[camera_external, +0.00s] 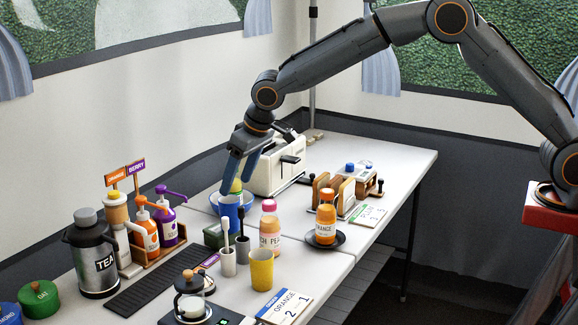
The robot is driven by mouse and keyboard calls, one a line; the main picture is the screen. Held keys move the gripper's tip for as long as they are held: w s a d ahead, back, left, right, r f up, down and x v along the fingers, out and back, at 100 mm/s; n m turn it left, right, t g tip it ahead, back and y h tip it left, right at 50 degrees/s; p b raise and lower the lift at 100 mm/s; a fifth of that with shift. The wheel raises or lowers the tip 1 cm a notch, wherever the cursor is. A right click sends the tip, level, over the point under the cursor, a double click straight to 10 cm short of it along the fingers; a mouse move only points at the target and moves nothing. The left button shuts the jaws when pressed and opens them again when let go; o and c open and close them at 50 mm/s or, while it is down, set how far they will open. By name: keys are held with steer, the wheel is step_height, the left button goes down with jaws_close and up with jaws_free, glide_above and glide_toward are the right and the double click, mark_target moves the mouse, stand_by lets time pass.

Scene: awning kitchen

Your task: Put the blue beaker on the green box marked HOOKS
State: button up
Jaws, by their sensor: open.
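The blue beaker (230,213) stands upright near the middle of the table. It shows right above and against a small dark green box (212,236); its base is partly hidden by brush handles, so I cannot tell surely whether it rests on the box. The marking on the box is too small to read. My gripper (238,177) is open and points down, with its blue fingertips just above and behind the beaker's rim in the picture. A yellow-green thing (236,187) shows between the fingertips and the beaker; I cannot tell whether the fingers touch it.
A blue dish (216,201) lies behind the beaker. Grey cups with brushes (228,262), a yellow cup (262,270) and a pink-capped bottle (269,228) stand close in front and right. A white toaster (275,165) is behind; pump bottles (146,235) stand left.

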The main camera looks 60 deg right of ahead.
steer(key=s+d+g, duration=0.1)
steer(key=s+d, duration=0.6)
steer(key=s, duration=0.4)
steer(key=s+d+g, duration=0.1)
steer(key=s+d, duration=0.6)
steer(key=s, duration=0.3)
steer(key=s+d+f+g, duration=0.1)
steer(key=s+d+f, duration=0.1)
steer(key=s, duration=0.9)
steer(key=s+d+f+g, duration=0.1)
steer(key=s+d, duration=0.2)
steer(key=s, duration=0.9)
steer(key=shift+d+f, duration=0.35)
steer(key=shift+f, duration=0.05)
steer(key=shift+o, duration=0.3)
